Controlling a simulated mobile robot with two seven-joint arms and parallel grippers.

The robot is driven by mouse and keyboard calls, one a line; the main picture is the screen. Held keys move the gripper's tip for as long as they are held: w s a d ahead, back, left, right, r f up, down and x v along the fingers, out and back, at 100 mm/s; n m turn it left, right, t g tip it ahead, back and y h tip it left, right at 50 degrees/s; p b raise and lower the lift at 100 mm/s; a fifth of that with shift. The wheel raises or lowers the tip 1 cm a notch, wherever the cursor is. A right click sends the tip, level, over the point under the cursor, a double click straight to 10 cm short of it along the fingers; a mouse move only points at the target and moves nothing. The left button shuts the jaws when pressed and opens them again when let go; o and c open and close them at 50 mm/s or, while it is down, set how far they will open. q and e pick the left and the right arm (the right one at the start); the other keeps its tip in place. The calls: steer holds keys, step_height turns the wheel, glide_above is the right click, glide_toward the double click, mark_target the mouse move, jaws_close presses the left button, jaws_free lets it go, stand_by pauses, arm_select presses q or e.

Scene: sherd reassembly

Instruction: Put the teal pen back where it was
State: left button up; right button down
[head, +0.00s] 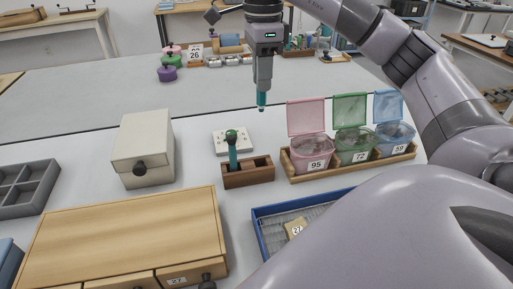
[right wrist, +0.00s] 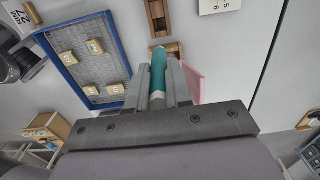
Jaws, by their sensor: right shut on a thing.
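The teal pen (head: 261,99) hangs point-down from my right gripper (head: 263,88), which is shut on it above the table. In the right wrist view the teal pen (right wrist: 158,72) lies between the fingers of my right gripper (right wrist: 163,84). A wooden pen block (head: 249,174) stands on the table below and slightly left of the pen. A teal tool with a dark green top (head: 232,146) stands upright at its left end; dark openings to its right look empty. The block also shows in the right wrist view (right wrist: 157,20). My left gripper is not in view.
A wooden rack with pink, green and blue open-lidded bins (head: 308,148) stands right of the block.

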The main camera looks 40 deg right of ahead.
mark_target(262, 102)
step_height(262, 102, down, 8)
steer(key=b, duration=0.3)
steer(key=shift+s+r, duration=0.1)
steer(key=shift+r, duration=0.15)
steer(key=shift+f+b, duration=1)
steer(key=shift+f, duration=4.7)
steer(key=shift+f+b, duration=0.3)
steer(key=shift+f, duration=0.2)
steer(key=c, duration=1)
jaws_free()
steer(key=shift+c, duration=0.2)
steer(key=shift+r, duration=0.1)
